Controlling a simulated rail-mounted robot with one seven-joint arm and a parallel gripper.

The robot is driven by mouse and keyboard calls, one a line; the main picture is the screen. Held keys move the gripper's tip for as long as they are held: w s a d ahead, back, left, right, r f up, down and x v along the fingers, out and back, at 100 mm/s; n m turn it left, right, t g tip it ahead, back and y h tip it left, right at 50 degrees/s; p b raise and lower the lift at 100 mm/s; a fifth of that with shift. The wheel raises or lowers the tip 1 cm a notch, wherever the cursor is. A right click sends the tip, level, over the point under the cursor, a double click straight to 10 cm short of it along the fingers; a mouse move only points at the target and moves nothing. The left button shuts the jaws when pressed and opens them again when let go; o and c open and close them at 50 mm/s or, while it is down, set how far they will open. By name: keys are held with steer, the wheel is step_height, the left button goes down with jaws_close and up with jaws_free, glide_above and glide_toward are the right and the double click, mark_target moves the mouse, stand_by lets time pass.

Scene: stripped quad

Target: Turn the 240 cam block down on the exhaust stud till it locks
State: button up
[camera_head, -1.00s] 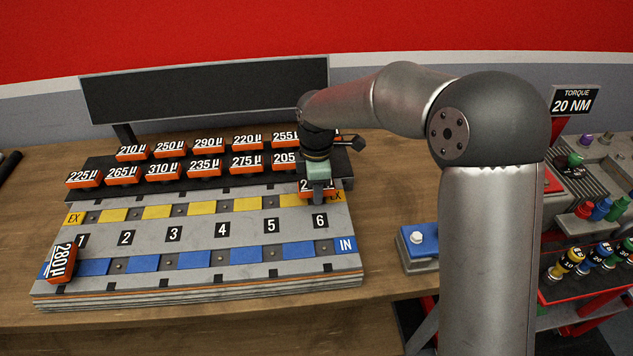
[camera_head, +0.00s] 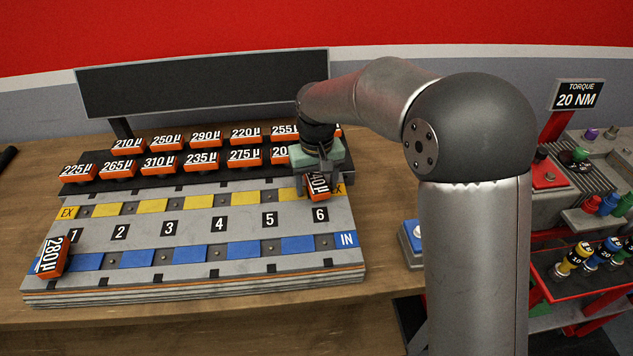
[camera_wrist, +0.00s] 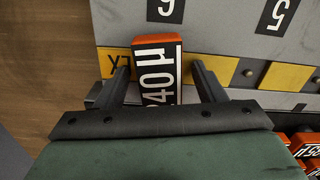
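The orange 240 cam block (camera_head: 318,185) is at the right end of the yellow exhaust row, above number 6. Its label runs lengthwise, slightly slanted, in the head view. In the wrist view the block (camera_wrist: 157,70) lies between the two fingers of my gripper (camera_wrist: 159,72), with a visible gap on each side. My gripper (camera_head: 316,166) is open around it, over the exhaust row. The exhaust stud under the block is hidden, and I cannot tell how deep the block sits.
The cylinder head plate (camera_head: 190,287) lies on the wooden bench. The 280 block (camera_head: 53,256) stands at the left end of its blue intake row. A black rack (camera_head: 75,189) with several orange blocks is behind. A torque display (camera_head: 578,95) and red tool station (camera_head: 548,172) are at right.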

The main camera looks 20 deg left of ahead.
step_height(320, 180, up, 24)
steer(key=p, duration=0.6)
steer(key=shift+r, duration=0.2)
stand_by(0.5)
